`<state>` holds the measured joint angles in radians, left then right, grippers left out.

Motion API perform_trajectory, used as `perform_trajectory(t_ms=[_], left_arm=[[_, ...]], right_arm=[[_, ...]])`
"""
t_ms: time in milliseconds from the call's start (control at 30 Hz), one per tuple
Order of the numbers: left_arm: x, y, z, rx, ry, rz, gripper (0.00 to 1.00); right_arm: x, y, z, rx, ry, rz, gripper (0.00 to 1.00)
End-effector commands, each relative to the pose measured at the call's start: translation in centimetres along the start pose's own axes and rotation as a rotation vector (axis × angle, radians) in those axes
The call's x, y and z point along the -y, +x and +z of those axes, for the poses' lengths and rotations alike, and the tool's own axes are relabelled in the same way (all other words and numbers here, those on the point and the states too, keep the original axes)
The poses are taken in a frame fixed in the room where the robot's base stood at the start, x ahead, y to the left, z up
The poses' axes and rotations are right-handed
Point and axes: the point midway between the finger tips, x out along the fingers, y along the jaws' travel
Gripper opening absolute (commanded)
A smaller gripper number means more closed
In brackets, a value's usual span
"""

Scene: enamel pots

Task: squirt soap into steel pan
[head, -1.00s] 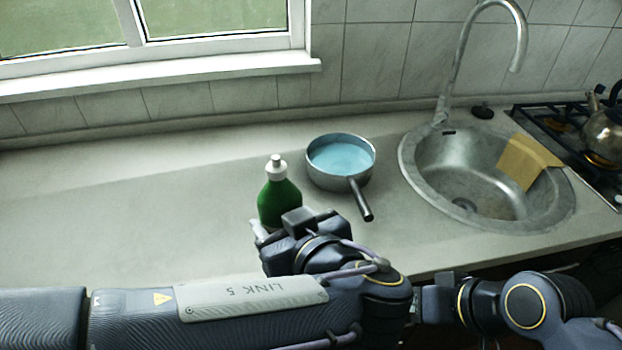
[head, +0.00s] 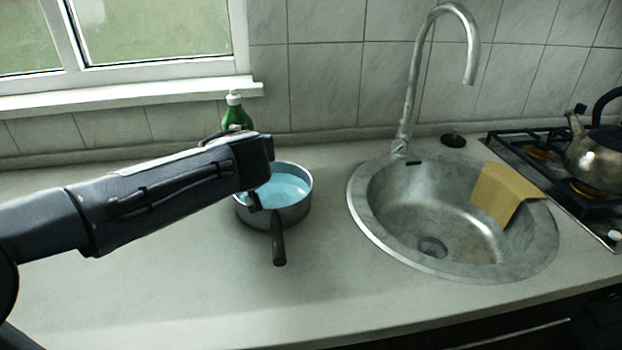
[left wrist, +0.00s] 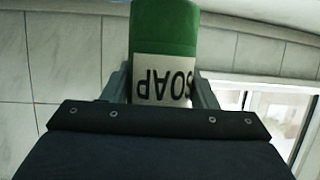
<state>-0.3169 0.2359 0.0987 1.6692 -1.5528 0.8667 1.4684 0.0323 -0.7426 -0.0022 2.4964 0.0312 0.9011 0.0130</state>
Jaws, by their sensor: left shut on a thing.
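The soap bottle (head: 236,112) is green with a white cap. In the head view it stands cap up, just behind my left arm and the pan's left side. My left gripper (left wrist: 160,90) is shut around the bottle in the left wrist view, with a finger on each side of its white SOAP label. In the head view its fingers are mostly hidden behind my own wrist. The steel pan (head: 292,214) holds light blue liquid and its dark handle points to the front. My left wrist covers the pan's left rim. My right gripper is not in view.
The round steel sink (head: 372,228) with a tall tap (head: 410,95) lies right of the pan, a yellow cloth (head: 503,195) over its edge. A gas hob (head: 560,170) with a kettle (head: 597,158) is at far right. The front counter (head: 200,300) is clear.

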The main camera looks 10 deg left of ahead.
Motion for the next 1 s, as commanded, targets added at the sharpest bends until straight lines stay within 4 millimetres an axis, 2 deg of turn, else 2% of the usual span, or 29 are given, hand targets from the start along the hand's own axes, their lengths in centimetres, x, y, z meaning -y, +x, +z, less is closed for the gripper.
perform_trajectory(t_ms=[33, 167, 567, 1000], left_arm=[[0.8, 0.6, -0.1, -0.002, -0.005, -0.005, 0.22], [1.4, 1.1, -0.5, -0.001, -0.003, -0.005, 0.22], [1.4, 1.1, -0.4, -0.006, 0.018, -0.012, 0.22], [1.8, 1.4, 0.1, -0.058, 0.189, -0.083, 0.22]], right_arm=[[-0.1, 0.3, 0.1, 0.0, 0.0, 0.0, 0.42], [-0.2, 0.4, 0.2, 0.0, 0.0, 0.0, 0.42], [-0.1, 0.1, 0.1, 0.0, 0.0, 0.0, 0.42], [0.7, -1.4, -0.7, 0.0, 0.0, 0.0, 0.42]])
